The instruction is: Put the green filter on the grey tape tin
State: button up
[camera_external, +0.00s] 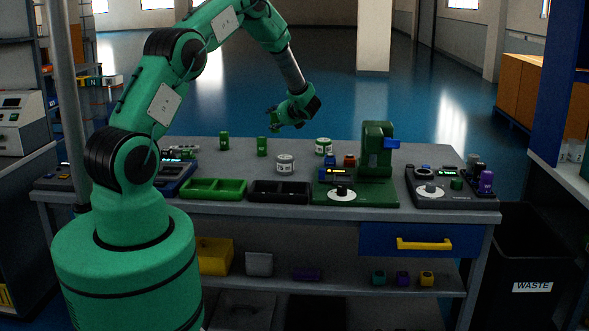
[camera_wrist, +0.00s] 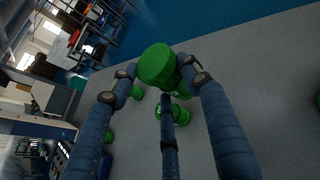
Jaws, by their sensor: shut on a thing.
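My gripper (camera_external: 287,120) is raised above the back of the workbench. In the wrist view its fingers (camera_wrist: 165,75) are shut around a green cylinder, which I take to be the green filter (camera_wrist: 157,64). The filter is tilted in the fingers, and its lower part is partly hidden by them. In the external view it is too small to make out clearly. The grey tape tin (camera_external: 285,166), with a pale label, stands upright on the bench below my gripper, behind the black tray. I cannot make out this tin in the wrist view.
Two green canisters (camera_external: 224,141) (camera_external: 262,146) stand at the back left. A green-and-white tin (camera_external: 323,146) stands right of the grey one. The green tray (camera_external: 214,188) and black tray (camera_external: 279,191) line the front. A green press (camera_external: 377,160) rises at right.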

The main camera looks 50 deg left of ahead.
jog(key=s+d+r, duration=0.2)
jog(key=s+d, duration=2.3)
jog(key=shift+s+d+p, duration=0.2)
jog(key=shift+d+p, duration=0.2)
jog(key=shift+p, duration=0.05)
jog(key=shift+w, duration=0.1)
jog(key=b, duration=0.3)
send_over(285, 159)
jog(key=shift+f, duration=0.7)
jog(key=shift+f+b, duration=0.45)
jog(key=shift+f, duration=1.3)
jog(key=shift+f, duration=0.15)
